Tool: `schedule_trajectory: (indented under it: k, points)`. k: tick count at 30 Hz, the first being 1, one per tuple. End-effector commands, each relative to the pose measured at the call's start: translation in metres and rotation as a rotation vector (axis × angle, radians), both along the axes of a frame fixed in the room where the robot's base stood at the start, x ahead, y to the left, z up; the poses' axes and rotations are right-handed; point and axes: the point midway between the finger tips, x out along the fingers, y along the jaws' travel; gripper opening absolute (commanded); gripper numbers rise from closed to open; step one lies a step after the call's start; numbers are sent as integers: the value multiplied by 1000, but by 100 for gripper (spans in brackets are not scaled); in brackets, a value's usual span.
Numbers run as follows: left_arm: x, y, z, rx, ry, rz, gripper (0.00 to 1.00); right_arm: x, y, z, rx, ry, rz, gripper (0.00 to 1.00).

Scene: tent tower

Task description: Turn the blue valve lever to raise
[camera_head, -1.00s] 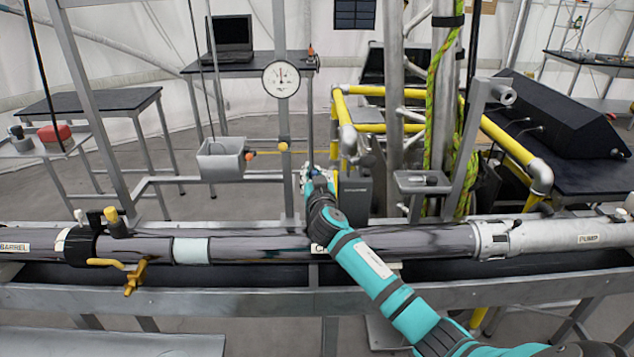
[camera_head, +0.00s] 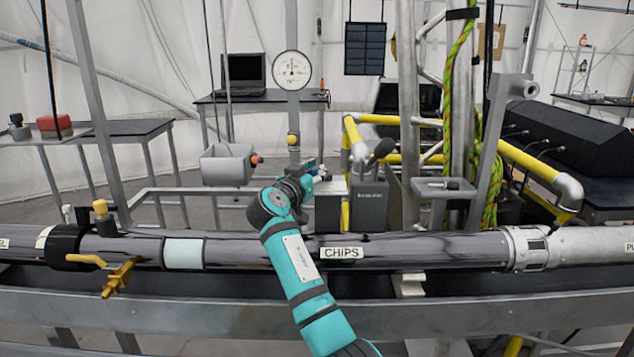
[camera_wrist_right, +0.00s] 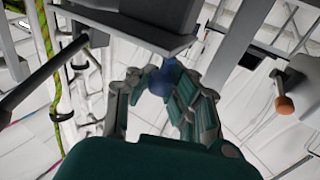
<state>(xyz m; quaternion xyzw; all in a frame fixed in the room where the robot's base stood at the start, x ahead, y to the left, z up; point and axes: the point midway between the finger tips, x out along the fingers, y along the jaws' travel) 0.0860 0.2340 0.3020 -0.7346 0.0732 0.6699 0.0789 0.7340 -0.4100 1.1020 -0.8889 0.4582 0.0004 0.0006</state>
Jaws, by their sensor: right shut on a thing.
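My right gripper (camera_head: 314,173) reaches over the long pipe and points away, a little to the right, beside a grey box. In the right wrist view its fingers (camera_wrist_right: 160,95) are closed around a small blue part, the blue valve lever (camera_wrist_right: 163,80), under a grey housing (camera_wrist_right: 130,28). The fingers cover much of the lever. In the head view only a small bluish bit shows at the fingertips, and the lever's angle cannot be told. My left gripper is not in view.
A long pipe (camera_head: 430,250) labelled CHIPS runs across the front. A round gauge (camera_head: 292,70) stands on a post behind. A grey bin (camera_head: 227,165), a grey box with a black-knobbed lever (camera_head: 368,195) and yellow rails (camera_head: 520,158) surround the reach.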

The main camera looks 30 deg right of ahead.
Motion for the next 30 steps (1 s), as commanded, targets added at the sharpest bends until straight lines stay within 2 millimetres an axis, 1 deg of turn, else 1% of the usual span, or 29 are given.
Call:
schedule_trajectory:
  k: [1,13,14,18,21,27,30]
  points:
    - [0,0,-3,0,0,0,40,2,5,-5,7,5,5,0]
    - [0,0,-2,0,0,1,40,2,5,-4,6,4,2,0]
    - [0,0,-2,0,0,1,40,2,5,-4,6,4,2,15]
    - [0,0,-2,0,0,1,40,2,4,-3,5,3,0,33]
    - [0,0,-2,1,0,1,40,2,3,-2,4,2,-2,44]
    - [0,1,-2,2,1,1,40,1,1,-1,2,0,-4,44]
    - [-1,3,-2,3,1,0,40,-1,4,0,1,0,-3,44]
